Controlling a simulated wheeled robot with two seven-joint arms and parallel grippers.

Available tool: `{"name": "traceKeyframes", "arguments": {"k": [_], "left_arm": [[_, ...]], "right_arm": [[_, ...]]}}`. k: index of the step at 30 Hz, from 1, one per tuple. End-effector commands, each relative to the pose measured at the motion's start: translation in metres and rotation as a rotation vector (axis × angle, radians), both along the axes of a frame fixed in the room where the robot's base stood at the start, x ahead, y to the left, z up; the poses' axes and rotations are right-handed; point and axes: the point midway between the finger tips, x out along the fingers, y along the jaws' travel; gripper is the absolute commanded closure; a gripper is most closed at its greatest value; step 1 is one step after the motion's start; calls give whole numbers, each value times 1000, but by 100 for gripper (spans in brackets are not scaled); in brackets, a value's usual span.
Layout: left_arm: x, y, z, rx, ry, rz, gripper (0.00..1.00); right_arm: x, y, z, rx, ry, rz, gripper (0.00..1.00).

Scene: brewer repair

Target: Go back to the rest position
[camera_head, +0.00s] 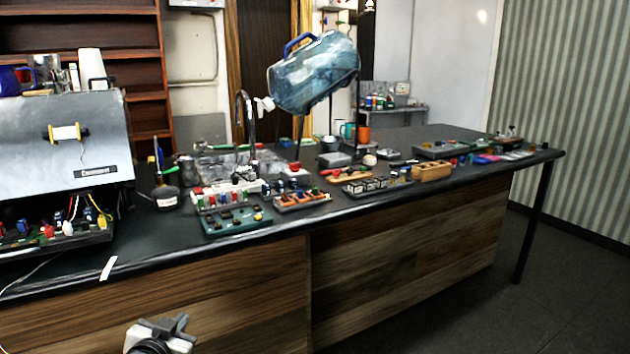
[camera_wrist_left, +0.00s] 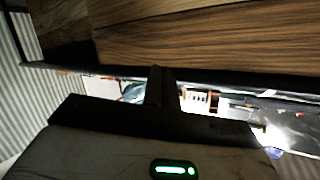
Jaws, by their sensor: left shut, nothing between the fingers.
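My left gripper (camera_head: 175,325) shows at the bottom edge of the head view, below the counter's front edge and in front of its wood panels. It is shut and holds nothing. In the left wrist view the dark gripper body (camera_wrist_left: 160,90) fills the lower part, with the counter front behind it. My right gripper is in neither view. The brewer (camera_head: 70,140) stands open at the left of the counter, its silver panel tilted up and coloured wires showing in its base.
The long dark counter (camera_head: 140,235) runs across the head view. It carries a green circuit board (camera_head: 235,219), a wooden block (camera_head: 432,171) and several small part trays. The floor (camera_head: 570,290) at the right is clear.

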Motion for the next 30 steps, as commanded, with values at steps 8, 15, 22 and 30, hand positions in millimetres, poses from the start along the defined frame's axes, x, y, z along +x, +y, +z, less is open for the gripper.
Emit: {"name": "traceKeyframes", "arguments": {"k": [8,15,22,30], "left_arm": [[-165,-83,-98,-133,221,-104,100],[-267,-120,-112,-238,345,-123,100],[-286,-127,-112,-261,369,-123,100],[-286,-126,-112,-260,369,-123,100]], "right_arm": [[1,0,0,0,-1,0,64],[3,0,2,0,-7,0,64],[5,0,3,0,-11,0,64],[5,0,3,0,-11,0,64]]}}
